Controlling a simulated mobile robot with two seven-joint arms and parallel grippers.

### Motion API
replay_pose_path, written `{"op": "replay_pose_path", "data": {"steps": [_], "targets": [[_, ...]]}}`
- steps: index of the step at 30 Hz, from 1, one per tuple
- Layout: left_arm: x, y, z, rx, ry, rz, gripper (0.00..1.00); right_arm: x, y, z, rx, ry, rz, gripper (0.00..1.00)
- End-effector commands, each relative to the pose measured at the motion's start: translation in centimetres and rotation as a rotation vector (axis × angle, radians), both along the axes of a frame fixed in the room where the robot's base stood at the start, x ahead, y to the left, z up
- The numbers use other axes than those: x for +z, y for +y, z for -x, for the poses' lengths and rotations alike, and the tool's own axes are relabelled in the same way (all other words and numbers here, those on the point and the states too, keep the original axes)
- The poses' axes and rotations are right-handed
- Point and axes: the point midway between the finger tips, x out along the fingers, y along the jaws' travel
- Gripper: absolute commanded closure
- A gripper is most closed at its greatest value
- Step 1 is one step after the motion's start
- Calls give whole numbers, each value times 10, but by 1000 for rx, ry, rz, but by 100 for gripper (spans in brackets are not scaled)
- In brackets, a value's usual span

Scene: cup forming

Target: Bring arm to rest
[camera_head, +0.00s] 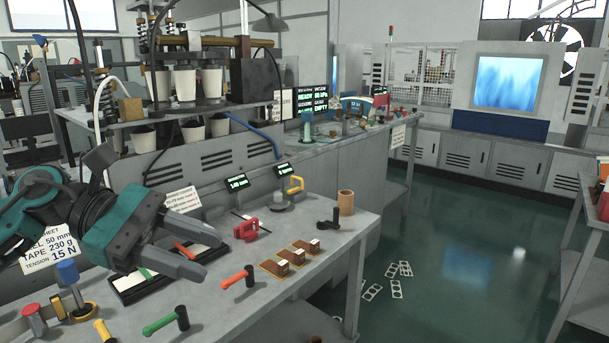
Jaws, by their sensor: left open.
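My left gripper (206,252) comes in from the left in the head view, with a teal and black wrist and two grey fingers. The fingers are spread apart with nothing between them, so it is open and empty. It hangs over the left part of the grey workbench (330,255), in front of a dark tray (130,290) with white inserts, which it partly hides. My right gripper does not show.
The bench holds a red tool (246,230), an orange-handled tool (238,278), a green-handled tool (165,321), small brown boards (284,262), a black holder (329,219) and a tan cup (346,202).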

Motion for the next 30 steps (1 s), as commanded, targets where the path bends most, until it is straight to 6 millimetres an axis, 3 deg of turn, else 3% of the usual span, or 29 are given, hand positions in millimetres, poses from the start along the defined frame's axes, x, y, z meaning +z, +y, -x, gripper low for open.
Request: {"op": "replay_pose_path", "data": {"steps": [1,3,6,10,14,17,21,25,27,28,30], "targets": [[3,-19,-1,37,71,117,59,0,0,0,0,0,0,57],[12,-37,-5,105,181,284,59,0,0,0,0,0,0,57],[24,-53,-14,206,365,521,59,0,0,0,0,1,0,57],[31,-53,-31,348,641,822,59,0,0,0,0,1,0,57],[20,-37,-50,504,946,1112,59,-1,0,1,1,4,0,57],[-4,-18,-62,634,1194,1330,59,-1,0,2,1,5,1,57],[-58,12,-66,839,1545,1626,59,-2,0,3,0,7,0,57],[-124,35,-49,1060,1857,1893,59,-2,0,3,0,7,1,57],[-162,45,-30,1197,2011,2034,59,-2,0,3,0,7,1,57],[-178,48,-20,-1210,-1993,-2012,59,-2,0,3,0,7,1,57],[-210,52,5,-1174,-1839,-1856,59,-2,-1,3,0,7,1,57]]}}
